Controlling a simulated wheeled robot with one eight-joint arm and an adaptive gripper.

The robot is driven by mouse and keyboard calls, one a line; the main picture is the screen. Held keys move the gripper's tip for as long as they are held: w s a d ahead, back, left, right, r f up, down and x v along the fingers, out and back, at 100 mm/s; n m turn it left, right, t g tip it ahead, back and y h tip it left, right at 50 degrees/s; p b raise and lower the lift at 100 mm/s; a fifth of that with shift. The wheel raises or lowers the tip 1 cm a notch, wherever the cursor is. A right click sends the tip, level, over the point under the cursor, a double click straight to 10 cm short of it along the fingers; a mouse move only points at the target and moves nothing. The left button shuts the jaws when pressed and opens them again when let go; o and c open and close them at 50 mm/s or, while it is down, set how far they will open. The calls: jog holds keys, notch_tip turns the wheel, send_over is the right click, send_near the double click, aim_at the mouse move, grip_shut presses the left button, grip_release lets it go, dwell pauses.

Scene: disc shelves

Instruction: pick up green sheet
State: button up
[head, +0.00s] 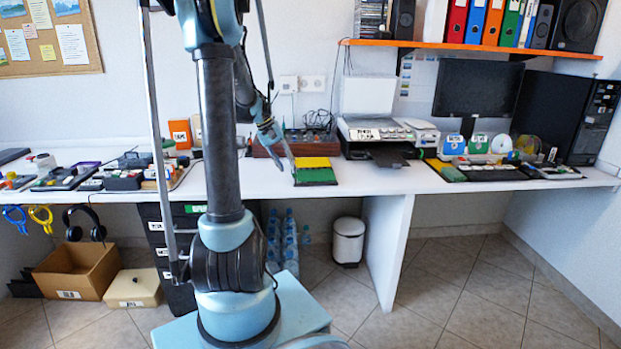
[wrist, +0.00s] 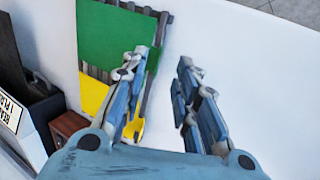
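My gripper (wrist: 164,62) is open and empty. Its left finger overlaps the sheet's lower right edge in the wrist view; I cannot tell whether they touch. In the head view my gripper (head: 281,160) is just left of the sheet.
A white printer (head: 375,130) stands to the right of the sheet on the desk (head: 350,186). A reddish-brown box (head: 300,146) stands behind it. Bare desk lies to the right of the sheet. An orange shelf (head: 460,46) hangs above the desk's right half.

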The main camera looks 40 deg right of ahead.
jog(key=shift+x, duration=2)
jog(key=shift+w, duration=0.1)
jog(key=shift+c, duration=0.3)
grip_shut()
